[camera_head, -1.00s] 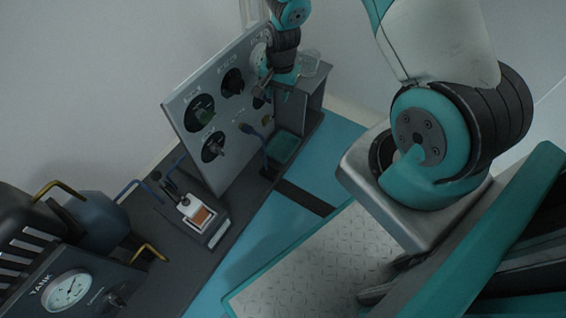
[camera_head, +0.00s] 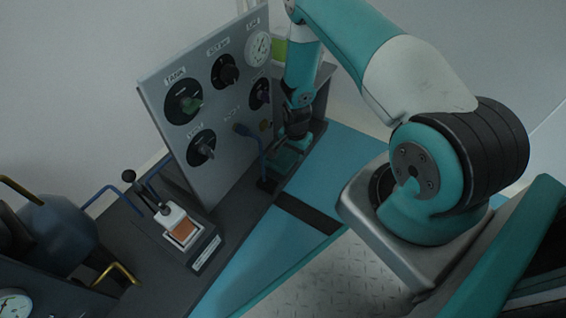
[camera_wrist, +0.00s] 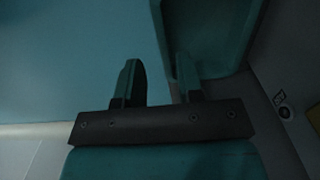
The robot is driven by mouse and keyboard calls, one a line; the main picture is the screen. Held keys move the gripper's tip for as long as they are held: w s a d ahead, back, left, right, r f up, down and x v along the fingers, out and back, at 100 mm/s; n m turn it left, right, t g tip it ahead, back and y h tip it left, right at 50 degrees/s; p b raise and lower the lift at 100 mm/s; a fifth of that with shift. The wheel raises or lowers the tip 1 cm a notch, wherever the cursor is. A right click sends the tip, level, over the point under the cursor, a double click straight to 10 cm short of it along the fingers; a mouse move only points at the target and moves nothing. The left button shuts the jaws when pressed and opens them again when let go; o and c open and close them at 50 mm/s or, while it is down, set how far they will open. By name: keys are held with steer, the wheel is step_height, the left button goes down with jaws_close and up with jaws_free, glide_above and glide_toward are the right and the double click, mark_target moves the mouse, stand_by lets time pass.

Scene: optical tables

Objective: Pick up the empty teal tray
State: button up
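The teal tray (camera_head: 284,162) lies on the dark bench top at the foot of the grey panel, partly hidden by my arm in the head view. In the wrist view the tray (camera_wrist: 212,38) is at the upper right, and the part of its inside that shows is empty. My gripper (camera_wrist: 160,82) is open, with a gap between its two fingers. The tray's left wall comes down toward this gap. The right finger overlaps the tray in the picture, and the left finger is outside it. I cannot tell whether either finger touches it.
The grey panel (camera_head: 215,130) with knobs and a gauge stands just left of my arm. A blue-handled lever (camera_head: 252,140) rises close beside the tray. A small device with an orange face (camera_head: 184,232) stands nearer. The blue surface (camera_head: 270,240) right of the bench is clear.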

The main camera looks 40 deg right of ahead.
mark_target(282, 164)
steer(key=f+b, duration=0.1)
steer(key=f, duration=0.1)
steer(key=f+b, duration=0.2)
steer(key=w+f+b, duration=0.1)
steer(key=shift+d+f+b, duration=0.2)
steer(key=shift+f+b, duration=0.15)
steer(key=shift+f, duration=0.05)
steer(key=shift+r, duration=0.15)
jaws_close()
